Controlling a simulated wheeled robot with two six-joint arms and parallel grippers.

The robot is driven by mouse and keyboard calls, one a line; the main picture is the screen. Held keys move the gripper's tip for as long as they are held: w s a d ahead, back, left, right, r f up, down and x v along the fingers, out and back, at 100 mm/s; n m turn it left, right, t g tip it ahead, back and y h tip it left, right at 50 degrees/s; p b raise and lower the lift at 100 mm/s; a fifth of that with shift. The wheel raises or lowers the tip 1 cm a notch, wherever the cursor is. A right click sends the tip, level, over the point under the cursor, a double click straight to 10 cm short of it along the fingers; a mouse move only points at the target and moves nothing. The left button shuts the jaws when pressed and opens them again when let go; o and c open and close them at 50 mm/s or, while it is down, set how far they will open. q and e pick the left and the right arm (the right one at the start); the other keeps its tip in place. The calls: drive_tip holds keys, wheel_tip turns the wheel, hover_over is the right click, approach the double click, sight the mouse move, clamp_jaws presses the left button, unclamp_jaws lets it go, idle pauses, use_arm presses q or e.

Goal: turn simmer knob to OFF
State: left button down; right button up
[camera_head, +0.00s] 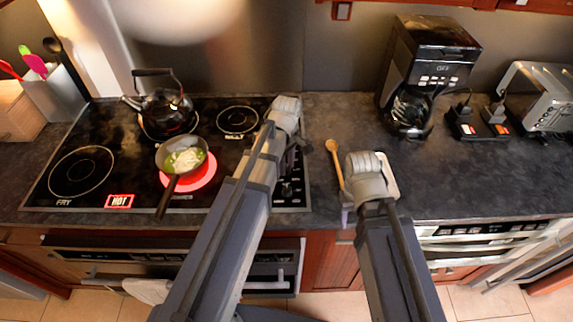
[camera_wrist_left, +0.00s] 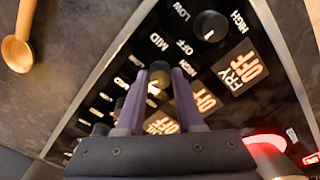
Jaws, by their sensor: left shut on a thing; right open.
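The control strip (camera_wrist_left: 115,65) runs along the cooktop's right edge, with several black knobs. One dark knob (camera_wrist_left: 157,82) sits between the purple fingers of my left gripper (camera_wrist_left: 159,76); the gripper is shut on it. Its name label is hidden by the fingers, so I cannot tell whether it is the simmer knob. The FRY knob (camera_wrist_left: 210,26) stands free farther along, beside a lit FRY OFF display (camera_wrist_left: 240,72); other lit displays nearby also read OFF. In the head view my left arm covers part of the strip. My right gripper (camera_head: 368,188) is open over the counter's front edge.
A pan (camera_head: 182,158) of food sits on the red-glowing burner (camera_head: 204,178), near a lit HOT sign (camera_head: 119,201). A kettle (camera_head: 167,110) stands behind. A wooden spoon (camera_head: 334,158) lies between my arms. A coffee maker (camera_head: 428,65) and toaster (camera_head: 540,95) stand right.

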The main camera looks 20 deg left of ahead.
sight(287, 167)
use_arm(q)
drive_tip(key=n, duration=0.4)
drive_tip(key=shift+n, duration=0.7)
drive_tip(key=c, duration=0.5)
unclamp_jaws()
drive_tip(key=shift+c, duration=0.2)
wheel_tip(287, 167, up, 8)
drive_tip(key=p, duration=0.8)
drive_tip(key=shift+f, duration=0.1)
